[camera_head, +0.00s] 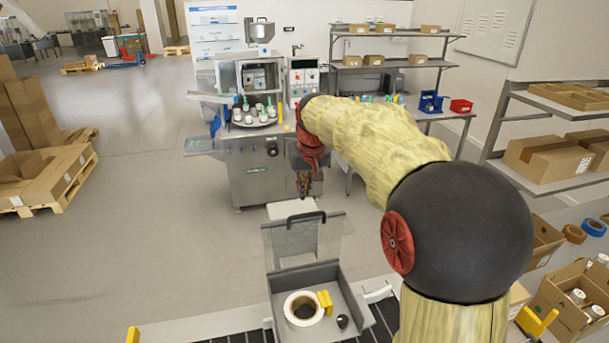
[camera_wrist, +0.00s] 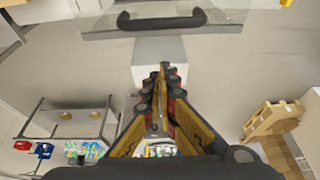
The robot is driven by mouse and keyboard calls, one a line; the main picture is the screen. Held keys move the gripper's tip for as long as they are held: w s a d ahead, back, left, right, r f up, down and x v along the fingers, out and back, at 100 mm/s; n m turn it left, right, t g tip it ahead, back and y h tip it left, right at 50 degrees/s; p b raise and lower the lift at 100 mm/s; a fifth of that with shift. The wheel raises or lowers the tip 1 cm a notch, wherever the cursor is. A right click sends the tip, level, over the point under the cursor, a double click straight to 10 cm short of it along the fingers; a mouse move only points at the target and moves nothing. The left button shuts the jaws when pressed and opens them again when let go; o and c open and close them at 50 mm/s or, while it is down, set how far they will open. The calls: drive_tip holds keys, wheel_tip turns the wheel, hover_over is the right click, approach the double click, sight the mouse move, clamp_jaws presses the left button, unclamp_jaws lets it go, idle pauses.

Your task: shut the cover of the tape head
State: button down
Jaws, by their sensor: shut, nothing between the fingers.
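The tape head (camera_head: 352,310) is a grey open-topped box at the bottom centre of the head view. A white tape roll (camera_head: 304,308) and a yellow part (camera_head: 325,302) sit inside it. Its clear cover (camera_head: 290,245) stands raised at the back, with a dark handle (camera_head: 306,217) along the top edge. The handle also shows at the top of the wrist view (camera_wrist: 162,19). My gripper (camera_head: 304,190) is shut and empty, pointing down just above the handle in the head view. In the wrist view its fingertips (camera_wrist: 163,72) appear below the handle, with a visible gap between them.
A dark roller conveyor (camera_head: 245,336) runs beside the tape head. A filling machine (camera_head: 262,170) stands farther back. Shelves with cartons (camera_head: 548,158) are at the right, and a pallet (camera_head: 45,180) is at the left. The floor between is clear.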

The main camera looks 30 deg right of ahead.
sight(308, 223)
drive_tip(key=s, duration=0.2)
drive_tip(key=s+f, duration=0.1)
drive_tip(key=shift+a, duration=0.35)
drive_tip(key=shift+w+f, duration=0.1)
drive_tip(key=shift+f, duration=0.1)
drive_tip(key=shift+f, duration=0.1)
drive_tip(key=shift+s+a+f+b, duration=0.1)
drive_tip(key=shift+s+b, duration=0.5)
drive_tip(key=shift+b, duration=0.25)
drive_tip(key=shift+s+t, duration=0.3)
drive_tip(key=shift+b, duration=0.4)
drive_tip(key=shift+s+a, duration=0.1)
drive_tip(key=shift+s, duration=0.05)
